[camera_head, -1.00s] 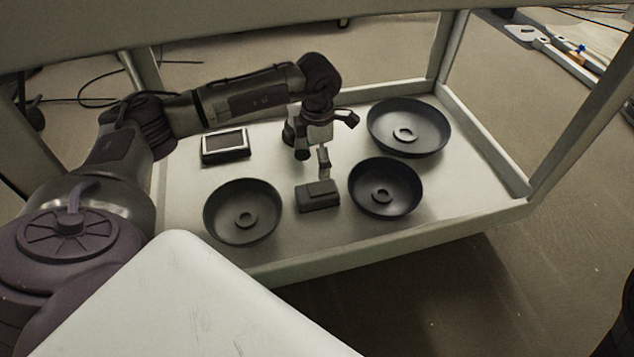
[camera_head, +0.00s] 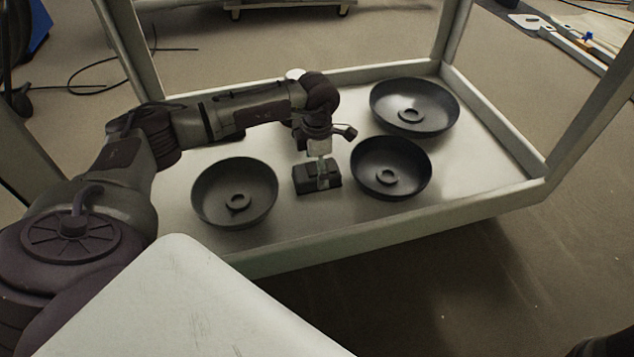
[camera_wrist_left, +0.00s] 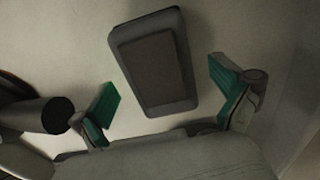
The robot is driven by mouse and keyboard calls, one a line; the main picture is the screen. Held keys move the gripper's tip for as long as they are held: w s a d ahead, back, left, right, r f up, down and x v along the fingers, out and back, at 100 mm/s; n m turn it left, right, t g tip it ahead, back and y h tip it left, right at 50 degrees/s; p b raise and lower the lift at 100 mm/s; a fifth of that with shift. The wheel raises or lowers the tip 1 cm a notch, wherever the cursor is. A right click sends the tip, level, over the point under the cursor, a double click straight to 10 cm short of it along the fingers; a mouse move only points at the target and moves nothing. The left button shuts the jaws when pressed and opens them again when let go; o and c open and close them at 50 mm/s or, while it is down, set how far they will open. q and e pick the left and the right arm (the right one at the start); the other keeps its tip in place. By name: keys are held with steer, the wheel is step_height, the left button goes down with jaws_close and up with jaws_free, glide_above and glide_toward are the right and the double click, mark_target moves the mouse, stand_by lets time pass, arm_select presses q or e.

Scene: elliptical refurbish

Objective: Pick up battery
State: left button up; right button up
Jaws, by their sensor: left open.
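The battery (camera_head: 308,178) is a dark rectangular block with a raised top, lying on the metal shelf between two dark bowls. In the left wrist view the battery (camera_wrist_left: 158,62) lies slightly tilted, ahead of and between the green-padded fingers. My left gripper (camera_head: 322,180) reaches down at the battery, and a finger covers part of it in the head view. In the wrist view my left gripper (camera_wrist_left: 165,95) is open, with a gap between each finger and the battery. I cannot tell whether it touches the battery's top. My right gripper is out of view.
One dark bowl (camera_head: 215,200) stands left of the battery, another (camera_head: 376,160) close on its right, and a third (camera_head: 395,95) at the back right. Each holds a small ring. The shelf (camera_head: 470,165) has raised edges and corner posts. Its right part is clear.

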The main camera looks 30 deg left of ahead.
arm_select(q)
steer(key=shift+f, duration=0.15)
steer(key=shift+c, duration=0.2)
steer(key=c, duration=1.3)
